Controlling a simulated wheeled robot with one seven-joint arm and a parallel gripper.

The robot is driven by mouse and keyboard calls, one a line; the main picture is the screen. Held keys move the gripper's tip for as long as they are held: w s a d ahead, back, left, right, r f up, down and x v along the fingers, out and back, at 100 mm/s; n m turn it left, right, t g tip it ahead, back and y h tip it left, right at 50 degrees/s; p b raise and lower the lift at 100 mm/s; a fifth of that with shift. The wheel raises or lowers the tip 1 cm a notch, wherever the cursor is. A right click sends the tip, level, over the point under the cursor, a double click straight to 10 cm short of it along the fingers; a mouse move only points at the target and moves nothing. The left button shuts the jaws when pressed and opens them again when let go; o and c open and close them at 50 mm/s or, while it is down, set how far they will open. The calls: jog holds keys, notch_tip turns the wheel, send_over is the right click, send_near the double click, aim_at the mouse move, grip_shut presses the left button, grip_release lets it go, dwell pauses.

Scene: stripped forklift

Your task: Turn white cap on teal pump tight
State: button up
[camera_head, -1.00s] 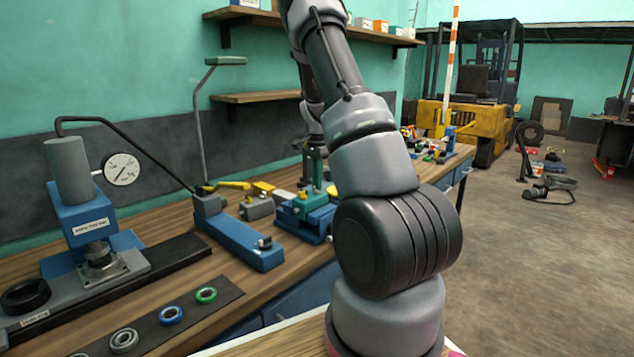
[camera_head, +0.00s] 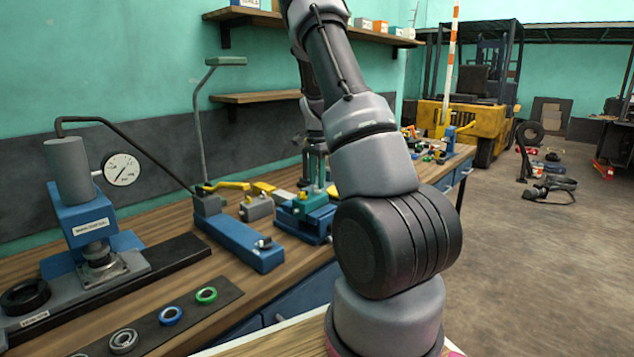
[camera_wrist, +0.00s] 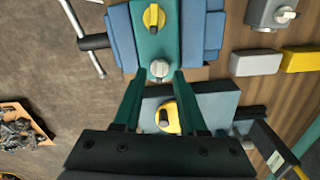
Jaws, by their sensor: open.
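The teal pump (camera_wrist: 150,48) stands between blue jaws in the upper middle of the wrist view. It carries a white cap (camera_wrist: 160,69) at its near end and a yellow cap (camera_wrist: 154,16) further up. My gripper (camera_wrist: 160,75) is open, with one finger on each side of the white cap in this picture. I see gaps between cap and fingers; I cannot tell whether the tips are down at cap height. In the head view the teal pump (camera_head: 297,209) is on the bench, partly hidden by my arm, and the white cap cannot be made out.
A second yellow knob (camera_wrist: 167,116) on a grey-blue block lies below the cap, between my fingers in the wrist view. A grey block (camera_wrist: 256,63) and a yellow block (camera_wrist: 301,59) lie to the right. A blue press with gauge (camera_head: 90,215) stands left on the bench.

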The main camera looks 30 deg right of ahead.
notch_tip(320, 180, up, 10)
jog(key=shift+f, duration=0.15)
dwell(0.6)
jog(key=s+a+r+n+t+y, duration=0.2)
jog(key=s+a+r+n+t, duration=0.3)
jog(key=s+a+r, duration=0.85)
jog(key=s+a+r+n+t, duration=0.1)
jog(key=s+a+n, duration=0.2)
jog(key=s, duration=0.5)
jog(key=s+a+r+n+t, duration=0.1)
jog(key=s+a+n, duration=0.3)
jog(key=s, duration=0.4)
jog(key=shift+a+r, duration=0.4)
jog(key=shift+r, duration=0.05)
